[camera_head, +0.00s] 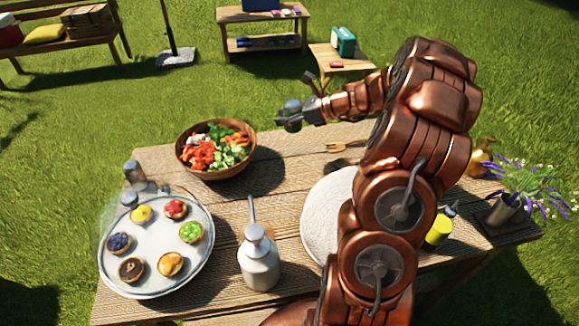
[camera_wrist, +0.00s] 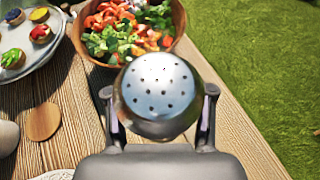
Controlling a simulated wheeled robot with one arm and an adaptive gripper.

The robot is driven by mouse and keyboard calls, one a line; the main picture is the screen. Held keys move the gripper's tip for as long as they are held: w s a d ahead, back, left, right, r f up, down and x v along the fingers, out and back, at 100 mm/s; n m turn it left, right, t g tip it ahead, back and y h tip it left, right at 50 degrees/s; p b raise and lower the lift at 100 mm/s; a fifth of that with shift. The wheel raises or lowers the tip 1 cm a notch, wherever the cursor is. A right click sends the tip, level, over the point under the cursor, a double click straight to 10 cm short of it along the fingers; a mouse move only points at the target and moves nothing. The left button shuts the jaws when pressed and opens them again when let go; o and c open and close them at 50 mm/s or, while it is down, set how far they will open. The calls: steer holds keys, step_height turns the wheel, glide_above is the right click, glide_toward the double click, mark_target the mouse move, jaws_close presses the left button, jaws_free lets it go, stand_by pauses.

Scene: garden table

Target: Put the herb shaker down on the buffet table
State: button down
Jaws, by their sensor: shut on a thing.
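The herb shaker (camera_wrist: 160,88) has a domed, silvery top with small holes and fills the middle of the wrist view; its lower body is mostly hidden. My gripper (camera_wrist: 159,97) is shut on it, with one finger on each side. In the head view my gripper (camera_head: 291,117) is small and dark, out past the far side of the table, right of the salad bowl. The buffet table (camera_head: 292,187) is of wooden planks. The wrist view shows its planks (camera_wrist: 225,112) below the shaker, with the table edge and grass to the right.
A wooden salad bowl (camera_head: 181,153) stands at the back left. A round tray (camera_head: 153,240) of tartlets is at front left, with two small shakers (camera_head: 134,175) beside it. A metal dispenser (camera_head: 259,262), a white round mat (camera_head: 318,220) and a flower pot (camera_head: 502,212) take up more room.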

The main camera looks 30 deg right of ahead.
steer(key=b, duration=0.4)
glide_above(284, 162)
steer(key=shift+f, duration=2.25)
steer(key=shift+y, duration=0.3)
steer(key=shift+f+p, duration=1)
steer(key=shift+f, duration=3.75)
steer(key=shift+f, duration=0.2)
steer(key=shift+c, duration=2)
jaws_free()
steer(key=shift+d+f+b, duration=0.1)
steer(key=shift+b, duration=0.3)
